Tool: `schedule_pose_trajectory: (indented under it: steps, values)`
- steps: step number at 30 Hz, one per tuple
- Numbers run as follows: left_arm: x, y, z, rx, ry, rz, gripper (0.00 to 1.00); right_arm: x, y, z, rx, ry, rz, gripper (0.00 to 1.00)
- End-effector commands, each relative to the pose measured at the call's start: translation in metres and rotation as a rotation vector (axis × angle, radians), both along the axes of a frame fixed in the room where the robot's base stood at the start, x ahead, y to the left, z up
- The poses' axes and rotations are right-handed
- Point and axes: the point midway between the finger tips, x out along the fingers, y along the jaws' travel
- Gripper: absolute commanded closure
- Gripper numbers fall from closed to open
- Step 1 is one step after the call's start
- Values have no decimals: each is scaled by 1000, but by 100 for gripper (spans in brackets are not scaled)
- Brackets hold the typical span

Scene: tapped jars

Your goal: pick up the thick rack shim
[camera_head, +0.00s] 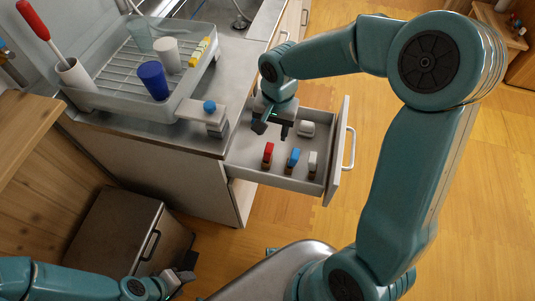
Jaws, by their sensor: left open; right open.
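An open drawer (237,163) holds several small pieces. A red one (268,152), a blue one (293,157) and a light grey one (312,160) stand in a row on brownish bases, and a whitish block (306,129) lies behind them. I cannot tell which of these, if any, is the thick rack shim. My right gripper (272,129) is open and empty, pointing down over the drawer's back left part, behind the red piece. My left gripper (186,276) is open and low at the bottom, far from the drawer, beside a brown cabinet.
A grey dish rack (118,72) on the counter holds a blue cup (153,80), a white cup (167,54) and a clear one. A blue-knobbed fitting (209,105) sits at the counter edge. The drawer front (338,150) juts out over open wooden floor.

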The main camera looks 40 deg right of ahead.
Motion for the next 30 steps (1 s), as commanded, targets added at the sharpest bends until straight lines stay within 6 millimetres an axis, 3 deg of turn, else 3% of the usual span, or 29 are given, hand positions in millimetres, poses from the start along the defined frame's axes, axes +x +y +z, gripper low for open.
schedule_pose_trajectory:
  steps: [1,6,14,21,30]
  values:
    - [0,0,-2,0,0,0,52,-1,1,-15,2,7,0,47]
    - [0,0,-5,0,0,0,52,3,4,-49,1,5,0,47]
    - [0,0,-5,0,0,0,52,6,6,-71,1,2,1,47]
    - [0,0,-6,0,0,0,52,8,7,-109,1,3,0,47]
    - [0,0,-6,0,0,0,52,9,8,-117,1,-1,0,47]
